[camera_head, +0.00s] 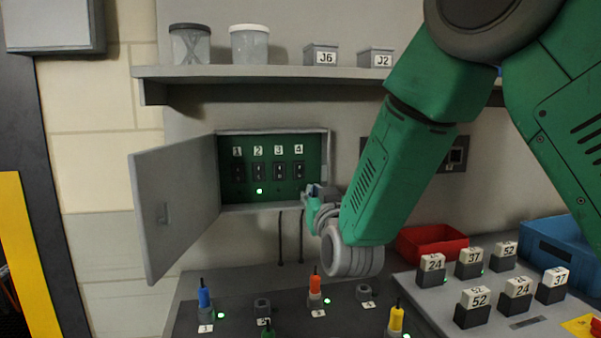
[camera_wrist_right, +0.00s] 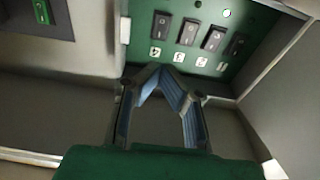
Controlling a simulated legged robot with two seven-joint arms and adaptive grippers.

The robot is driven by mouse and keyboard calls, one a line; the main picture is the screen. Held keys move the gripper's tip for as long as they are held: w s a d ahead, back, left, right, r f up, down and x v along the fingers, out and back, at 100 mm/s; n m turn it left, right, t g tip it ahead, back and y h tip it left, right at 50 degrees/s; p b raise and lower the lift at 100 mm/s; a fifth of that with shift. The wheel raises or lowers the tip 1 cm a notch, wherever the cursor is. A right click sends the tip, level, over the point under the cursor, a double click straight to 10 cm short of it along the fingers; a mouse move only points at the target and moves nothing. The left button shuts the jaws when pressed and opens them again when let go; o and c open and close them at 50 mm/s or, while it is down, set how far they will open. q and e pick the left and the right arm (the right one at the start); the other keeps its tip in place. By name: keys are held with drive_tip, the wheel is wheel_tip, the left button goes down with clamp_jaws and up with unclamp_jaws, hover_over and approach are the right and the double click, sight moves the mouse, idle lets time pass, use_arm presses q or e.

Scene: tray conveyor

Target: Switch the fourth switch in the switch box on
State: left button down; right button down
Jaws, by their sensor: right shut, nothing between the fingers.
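The switch box (camera_head: 273,208) hangs open on the wall with its door swung left. Its green panel holds switches labelled 1 to 4. The fourth switch (camera_head: 299,170) is the rightmost in the head view; no light glows below it. The light (camera_head: 259,191) under the second switch glows. In the wrist view the panel is upside down, and the fourth switch (camera_wrist_right: 160,25) is leftmost. My right gripper (camera_wrist_right: 163,69) is shut and empty, its tips just short of label 4. In the head view, my right gripper (camera_head: 314,192) is at the box's lower right corner.
The open door (camera_head: 175,205) stands out left of the box. A shelf (camera_head: 255,73) with tubs and small boxes runs above. Below are a console with coloured plugs (camera_head: 315,284), numbered blocks (camera_head: 432,270), a red bin (camera_head: 430,240) and a blue bin (camera_head: 560,245).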

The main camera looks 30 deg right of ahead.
sight(298, 166)
drive_tip(key=p+x, duration=0.1)
drive_tip(key=x, duration=1.2)
drive_tip(key=shift+w+a, duration=0.1)
drive_tip(key=shift+w, duration=0.1)
drive_tip(key=shift+w+r, duration=0.15)
drive_tip(key=shift+r, duration=0.05)
drive_tip(key=shift+r+p, duration=0.45)
drive_tip(key=shift+p, duration=0.2)
drive_tip(key=shift+g+p, duration=0.3)
drive_tip(key=shift+w+f, duration=0.15)
drive_tip(key=shift+f, duration=0.05)
